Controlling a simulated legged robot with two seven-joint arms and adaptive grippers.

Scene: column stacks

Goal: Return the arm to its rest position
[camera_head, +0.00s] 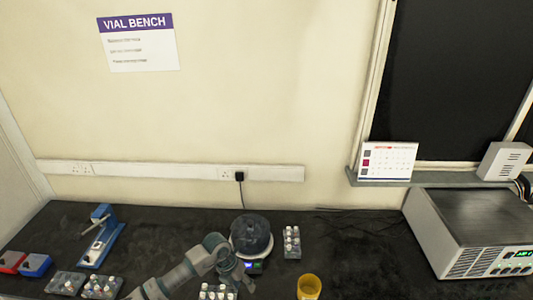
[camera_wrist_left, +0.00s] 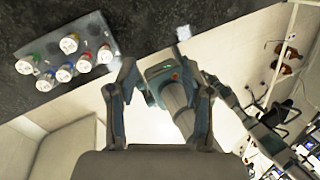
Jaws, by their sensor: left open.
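My left arm (camera_head: 190,268) reaches in over the bench from the bottom of the head view. Its left gripper (camera_head: 238,276) is near the front of the bench, between a vial rack (camera_head: 218,292) and a round dark-topped device (camera_head: 252,235). In the left wrist view the two fingers of my left gripper (camera_wrist_left: 163,98) stand apart, with nothing held between them. A grey-blue arm part of mine shows behind the fingers. My right gripper is not in view.
Another vial rack (camera_head: 291,242) stands right of the round device. More racks (camera_head: 101,286), a blue press-like tool (camera_head: 101,238) and red and blue boxes (camera_head: 35,265) are at left. A yellow cup (camera_head: 309,287) is in front. A grey instrument (camera_head: 470,232) stands at right.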

